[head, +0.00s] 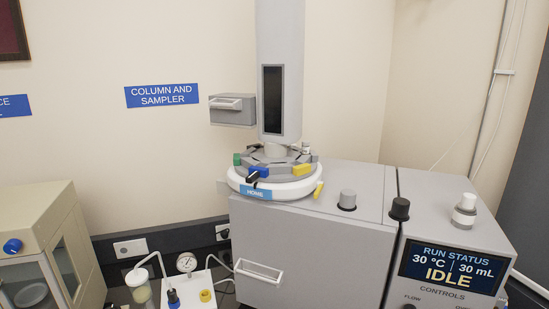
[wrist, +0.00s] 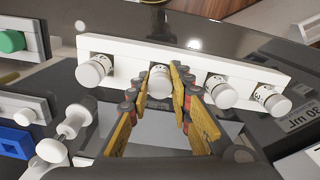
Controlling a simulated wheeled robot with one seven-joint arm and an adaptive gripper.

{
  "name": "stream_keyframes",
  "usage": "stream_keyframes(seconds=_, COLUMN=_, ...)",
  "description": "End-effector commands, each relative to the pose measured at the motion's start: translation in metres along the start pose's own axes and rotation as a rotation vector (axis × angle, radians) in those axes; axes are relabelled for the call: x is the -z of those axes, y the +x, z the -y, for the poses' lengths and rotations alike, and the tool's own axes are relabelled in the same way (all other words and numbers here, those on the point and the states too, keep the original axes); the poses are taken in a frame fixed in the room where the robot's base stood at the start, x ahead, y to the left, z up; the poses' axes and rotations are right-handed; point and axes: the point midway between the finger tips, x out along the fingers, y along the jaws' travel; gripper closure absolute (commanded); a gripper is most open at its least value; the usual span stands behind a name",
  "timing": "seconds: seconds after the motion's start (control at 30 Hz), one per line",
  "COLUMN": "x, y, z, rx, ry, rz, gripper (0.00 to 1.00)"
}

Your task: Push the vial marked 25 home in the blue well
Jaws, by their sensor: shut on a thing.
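In the wrist view my gripper (wrist: 163,82) has its yellow-padded fingers closed on a white-capped vial (wrist: 160,83). This vial stands at a white rack bar, between other capped vials. I cannot read a 25 on it. In the head view the round carousel (head: 241,181) carries a blue well (head: 259,171) at its front, above a plate reading HOME. A small dark piece shows at the blue well; I cannot tell what it is. My gripper is not visible in the head view.
The white rack bar (wrist: 190,60) holds other vials, one to the left (wrist: 93,70) and two to the right (wrist: 220,91). White knobs (wrist: 68,127) stand left of my fingers. Grey cabinet (head: 310,235) lies under the carousel, with knobs on its top.

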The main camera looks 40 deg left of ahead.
Motion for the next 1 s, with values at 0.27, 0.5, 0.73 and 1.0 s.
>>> stream_keyframes(seconds=0.27, x=0.0, y=0.0, z=0.0, rx=0.0, ry=0.0, rz=0.0, gripper=1.0)
stream_keyframes(seconds=0.5, x=0.0, y=-0.004, z=0.0, rx=0.0, ry=0.0, rz=0.0, gripper=1.0)
stream_keyframes(seconds=0.73, x=0.0, y=-0.02, z=0.0, rx=0.0, ry=0.0, rz=0.0, gripper=1.0)
stream_keyframes(seconds=1.0, x=0.0, y=-0.039, z=0.0, rx=0.0, ry=0.0, rz=-0.001, gripper=1.0)
